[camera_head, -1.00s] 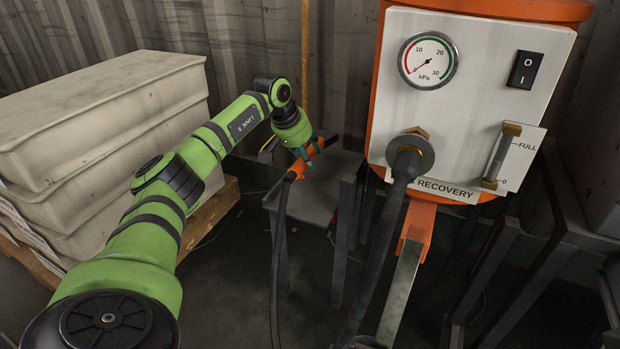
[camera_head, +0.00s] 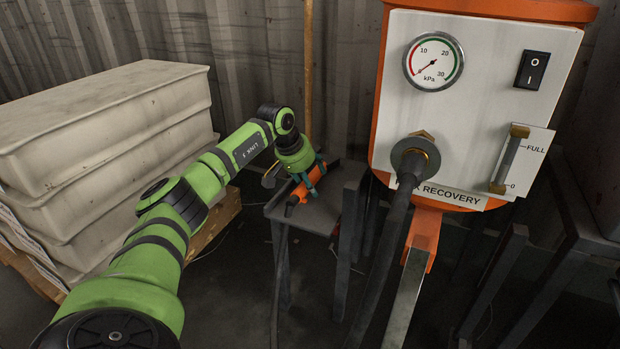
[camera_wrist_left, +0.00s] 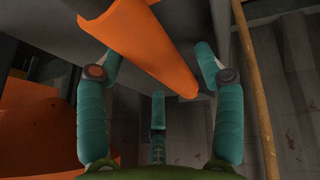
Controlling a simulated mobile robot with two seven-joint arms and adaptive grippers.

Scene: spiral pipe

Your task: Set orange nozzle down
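The orange nozzle (camera_head: 298,193) is at the top of a small dark metal stand (camera_head: 325,212) and appears to rest on it. Its black hose hangs down past the stand's front left edge. My left gripper (camera_head: 309,181) is right over the nozzle, with teal fingers around it. In the left wrist view the orange nozzle (camera_wrist_left: 145,48) runs diagonally between the spread fingers of my left gripper (camera_wrist_left: 158,68). A gap shows between the nozzle and the right finger, so the gripper looks open. My right gripper is not in view.
The orange and white recovery unit (camera_head: 478,95) with gauge, switch and thick hose (camera_head: 385,262) stands right of the stand. Stacked pale crates (camera_head: 100,130) on a wooden pallet (camera_head: 212,222) are at left. A wooden pole (camera_head: 308,75) and corrugated wall are close behind.

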